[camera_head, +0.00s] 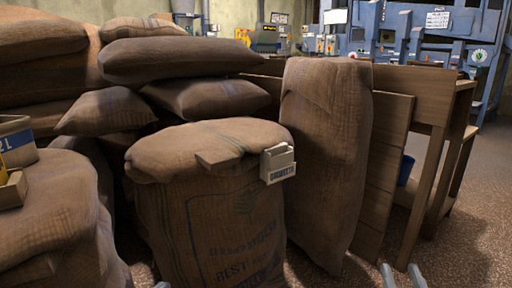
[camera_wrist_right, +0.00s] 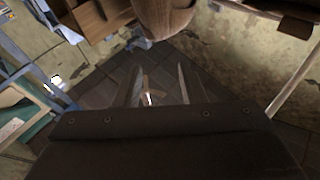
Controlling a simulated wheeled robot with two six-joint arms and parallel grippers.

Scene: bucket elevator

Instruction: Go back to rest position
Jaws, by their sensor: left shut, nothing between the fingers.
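My right gripper (camera_head: 402,276) shows at the bottom right of the head view as two grey fingertips set apart. In the right wrist view its two fingers (camera_wrist_right: 158,85) are also apart, with nothing held between them and floor beyond. Most of both arms is out of sight.
A big burlap sack (camera_head: 212,220) with a small grey box (camera_head: 278,163) on its rim stands in front. A tall sack (camera_head: 323,155) leans against a wooden bench (camera_head: 420,90). Stacked sacks (camera_head: 165,58) fill the left. The floor (camera_head: 475,205) at right is clear.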

